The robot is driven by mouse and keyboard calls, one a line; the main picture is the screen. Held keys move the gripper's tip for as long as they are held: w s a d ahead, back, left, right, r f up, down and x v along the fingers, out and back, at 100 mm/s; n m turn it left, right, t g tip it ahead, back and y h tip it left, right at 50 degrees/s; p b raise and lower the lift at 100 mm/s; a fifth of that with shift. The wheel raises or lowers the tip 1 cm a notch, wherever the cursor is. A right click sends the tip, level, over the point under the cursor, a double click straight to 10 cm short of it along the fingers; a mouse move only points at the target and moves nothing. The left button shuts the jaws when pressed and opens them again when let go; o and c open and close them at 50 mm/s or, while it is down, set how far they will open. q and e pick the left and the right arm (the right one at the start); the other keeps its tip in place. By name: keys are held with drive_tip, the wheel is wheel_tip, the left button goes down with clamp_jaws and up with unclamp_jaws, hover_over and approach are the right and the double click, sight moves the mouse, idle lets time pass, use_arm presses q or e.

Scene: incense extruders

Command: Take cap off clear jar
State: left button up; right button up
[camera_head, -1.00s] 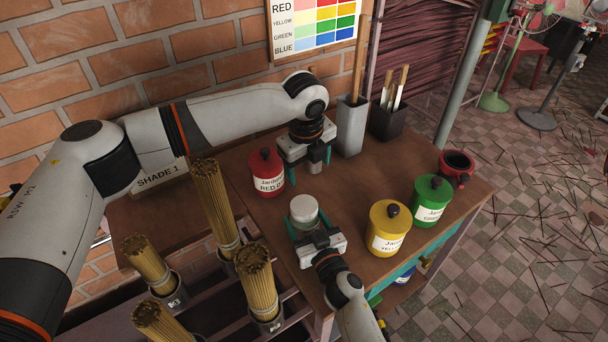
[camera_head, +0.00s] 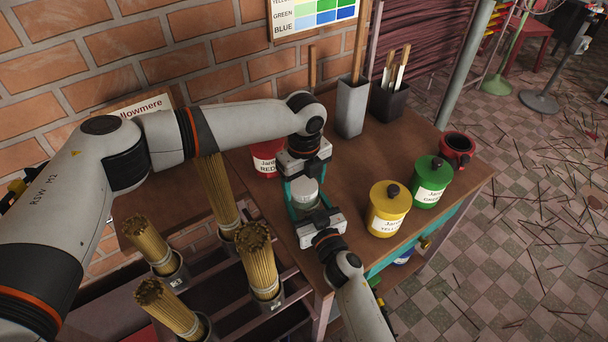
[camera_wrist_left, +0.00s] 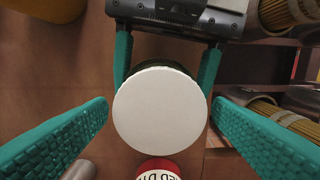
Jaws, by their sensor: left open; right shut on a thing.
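The clear jar (camera_head: 306,204) stands on the wooden table with its white cap (camera_head: 304,187) on top. My right gripper (camera_head: 307,208) is shut on the jar's body from the near side. In the left wrist view the round cap (camera_wrist_left: 160,110) fills the centre, and the right gripper's teal fingers flank the jar below it. My left gripper (camera_head: 303,173) is over the jar from the far side. Its open teal fingers show in the left wrist view (camera_wrist_left: 160,112), one on each side of the cap with gaps between.
A red jar (camera_head: 265,162) stands just behind my left gripper, partly hidden. A yellow jar (camera_head: 388,210) and a green jar (camera_head: 431,182) stand to the right. Incense bundles (camera_head: 258,262) stand in holders at the left. The table (camera_head: 350,175) is bare between the jars.

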use_arm(q)
drive_tip(key=shift+c, duration=0.2)
use_arm(e)
drive_tip(key=shift+f, duration=0.1)
use_arm(q)
drive_tip(key=c, duration=0.9)
drive_tip(key=o, duration=1)
drive_tip(key=shift+r, duration=0.1)
wheel_tip(320, 180, up, 8)
drive_tip(key=shift+f, duration=0.2)
drive_tip(key=shift+c, duration=0.3)
wheel_tip(320, 180, down, 8)
drive_tip(key=shift+r, duration=0.1)
